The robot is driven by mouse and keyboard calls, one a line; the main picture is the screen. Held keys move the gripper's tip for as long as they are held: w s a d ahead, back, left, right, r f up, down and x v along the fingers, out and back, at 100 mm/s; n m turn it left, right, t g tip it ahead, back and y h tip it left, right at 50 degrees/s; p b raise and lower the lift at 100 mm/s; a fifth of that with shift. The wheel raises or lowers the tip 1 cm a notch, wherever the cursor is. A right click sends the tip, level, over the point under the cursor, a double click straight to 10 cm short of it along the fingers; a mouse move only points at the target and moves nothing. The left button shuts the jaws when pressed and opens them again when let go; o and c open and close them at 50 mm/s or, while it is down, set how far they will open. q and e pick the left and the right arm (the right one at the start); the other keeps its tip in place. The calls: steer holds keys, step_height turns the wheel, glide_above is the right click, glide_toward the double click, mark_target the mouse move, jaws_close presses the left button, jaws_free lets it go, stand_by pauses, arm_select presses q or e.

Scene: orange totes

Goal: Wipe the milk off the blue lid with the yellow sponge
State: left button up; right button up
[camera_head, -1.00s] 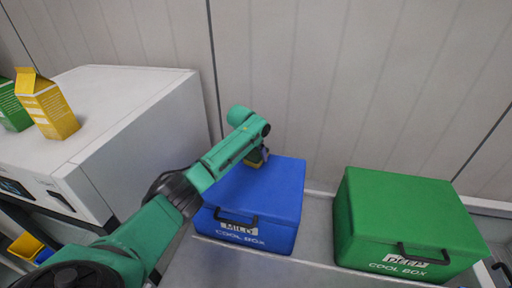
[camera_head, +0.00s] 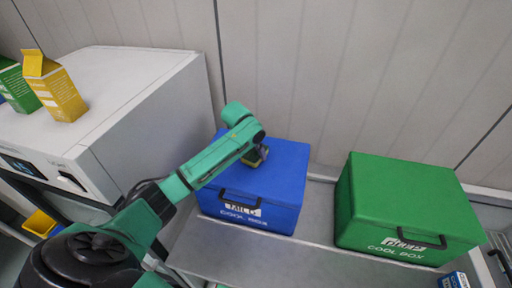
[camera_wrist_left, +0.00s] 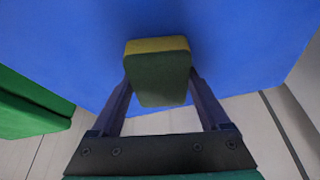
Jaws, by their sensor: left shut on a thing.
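The blue cool box (camera_head: 247,213) stands on a grey surface, and its blue lid (camera_head: 283,165) is closed. My left gripper (camera_head: 260,152) is over the lid and shut on the yellow sponge (camera_head: 255,159). In the left wrist view the sponge (camera_wrist_left: 158,72), with a yellow strip and a dark green face, sits between the two fingers. Blue lid (camera_wrist_left: 70,45) fills the area behind it. The sponge is at or just above the lid; I cannot tell if it touches. I see no milk on the visible lid. My right gripper is not in view.
A green cool box (camera_head: 400,205) stands to the right, with a gap between the boxes. A white appliance (camera_head: 115,100) at the left carries a yellow carton (camera_head: 58,90) and a green carton (camera_head: 18,88). The wall (camera_head: 360,80) rises close behind the boxes.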

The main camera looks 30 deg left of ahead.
arm_select(q)
steer(key=shift+s+d+f, duration=0.15)
steer(key=shift+s+f, duration=0.05)
steer(key=shift+s, duration=0.35)
steer(key=shift+s+r, duration=0.1)
steer(key=shift+r, duration=0.15)
steer(key=shift+w+a, duration=0.2)
steer(key=shift+w, duration=0.75)
steer(key=shift+w+a, duration=0.2)
steer(key=shift+w, duration=0.7)
steer(key=shift+w+a+f+b, duration=0.1)
steer(key=shift+w+a+b, duration=0.1)
steer(key=shift+w+b, duration=0.4)
steer(key=shift+w+a+f+b, duration=0.15)
steer(key=shift+w+b, duration=0.2)
steer(key=shift+w, duration=0.4)
steer(key=shift+w+r, duration=0.15)
steer(key=shift+w, duration=0.2)
steer(key=w+b, duration=0.1)
steer(key=w+a+b, duration=0.1)
steer(key=w+b, duration=0.1)
steer(key=shift+w+b, duration=0.25)
steer(key=shift+b, duration=0.05)
steer(key=shift+s+r, duration=0.1)
steer(key=shift+r, duration=0.05)
